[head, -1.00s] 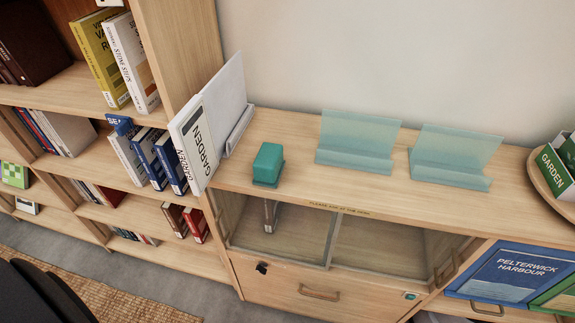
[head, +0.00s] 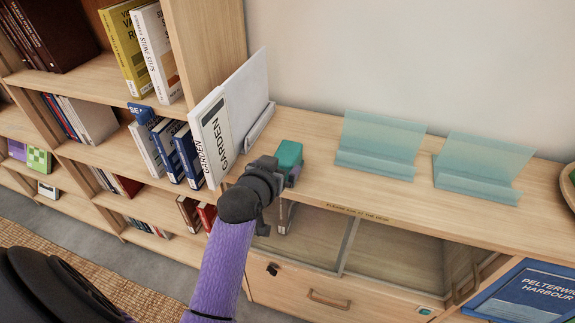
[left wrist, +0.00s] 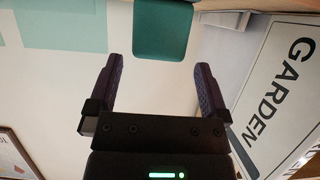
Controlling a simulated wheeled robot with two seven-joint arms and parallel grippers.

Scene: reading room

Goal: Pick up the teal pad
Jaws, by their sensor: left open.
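The teal pad (head: 289,153) is a small block on the top of the wooden cabinet, just right of the white GARDEN book stand. In the head view my left gripper (head: 284,174) is right at its near side and hides its lower part. In the left wrist view the pad (left wrist: 163,28) shows ahead of the open fingers (left wrist: 157,80), centred between them and a little beyond their tips. Nothing is between the fingers. My right gripper is not in view.
A GARDEN book (head: 216,138) on a stand stands close left of the pad. Two clear teal-tinted holders (head: 382,145) stand to the right on the cabinet top (head: 325,178). Glass doors (head: 312,235) are below the front edge. A bookshelf (head: 95,75) is at the left.

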